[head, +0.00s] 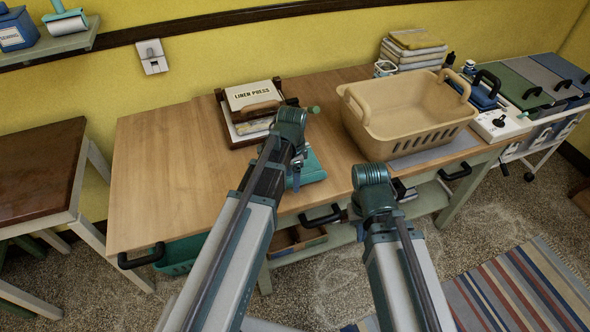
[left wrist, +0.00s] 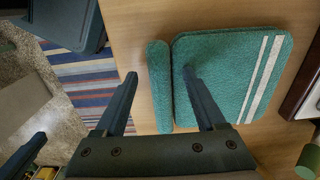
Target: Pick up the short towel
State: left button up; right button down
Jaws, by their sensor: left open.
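A teal towel with two white stripes (left wrist: 225,75) lies folded flat on the wooden table. A narrow teal strip (left wrist: 160,85) lies along its left side in the left wrist view. In the head view the towel (head: 314,166) is partly hidden behind my left arm. My left gripper (left wrist: 160,72) is open above it in the left wrist view, one finger left of the strip and the other over the towel's near left part. I cannot tell whether the fingers touch the cloth. My right arm reaches toward the table's front edge, and its gripper is hidden.
A linen press (head: 252,98) stands just behind the towel. A tan basket (head: 405,115) is to the right, with a stack of folded cloths (head: 413,48) behind it. The left part of the tabletop (head: 160,165) is clear. Black handles (head: 141,257) stick out at the table's front.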

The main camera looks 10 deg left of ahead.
pick_arm(q)
grip_shut()
dwell(0.3)
jog(key=shift+r, duration=0.15)
pick_arm(e)
jog(key=shift+r, duration=0.2)
